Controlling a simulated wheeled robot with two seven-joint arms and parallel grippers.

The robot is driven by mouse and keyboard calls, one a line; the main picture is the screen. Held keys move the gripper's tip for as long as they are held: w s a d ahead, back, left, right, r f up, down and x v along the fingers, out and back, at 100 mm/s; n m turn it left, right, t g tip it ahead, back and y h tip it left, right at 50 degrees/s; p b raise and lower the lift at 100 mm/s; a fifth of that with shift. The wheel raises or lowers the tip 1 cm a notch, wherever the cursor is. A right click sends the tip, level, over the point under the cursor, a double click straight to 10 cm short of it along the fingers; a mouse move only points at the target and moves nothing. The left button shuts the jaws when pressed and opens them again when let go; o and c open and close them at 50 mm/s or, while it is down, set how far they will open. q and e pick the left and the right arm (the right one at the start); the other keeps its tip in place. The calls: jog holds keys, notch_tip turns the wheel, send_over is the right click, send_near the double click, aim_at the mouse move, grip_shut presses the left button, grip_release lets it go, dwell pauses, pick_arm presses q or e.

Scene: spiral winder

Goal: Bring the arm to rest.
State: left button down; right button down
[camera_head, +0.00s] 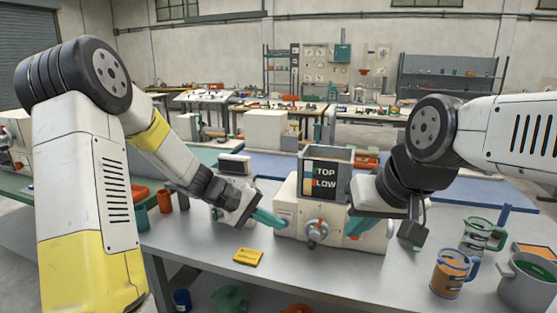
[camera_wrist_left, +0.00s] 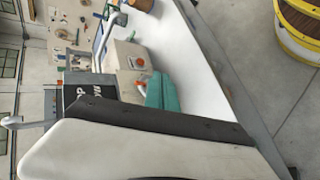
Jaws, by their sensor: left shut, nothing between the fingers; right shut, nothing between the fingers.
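The left gripper's teal fingers (camera_wrist_left: 162,92) also show in the left wrist view, close to a white body.
A yellow block (camera_head: 248,257) lies on the bench front. At the right stand an orange mug (camera_head: 449,275), a green-rimmed jug (camera_head: 478,236) and a grey pot (camera_head: 527,288). Orange (camera_head: 164,201) and teal cups stand at the left. Bins sit below the bench edge.

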pick_arm(q)
jog(key=s+a+r+m+t+y, duration=0.1)
jog(key=s+a+r+y, duration=0.1)
jog(key=s+a+r, duration=0.2)
jog(key=s+a+r+m+t+y, duration=0.2)
jog(key=s+a+r, duration=0.3)
jog(key=s, duration=0.5)
jog(key=s+a+r+m+t+y, duration=0.1)
jog(key=s+a+r+y, duration=0.3)
jog(key=s, duration=0.4)
jog(key=shift+a+r, duration=0.25)
jog(key=shift+r, duration=0.4)
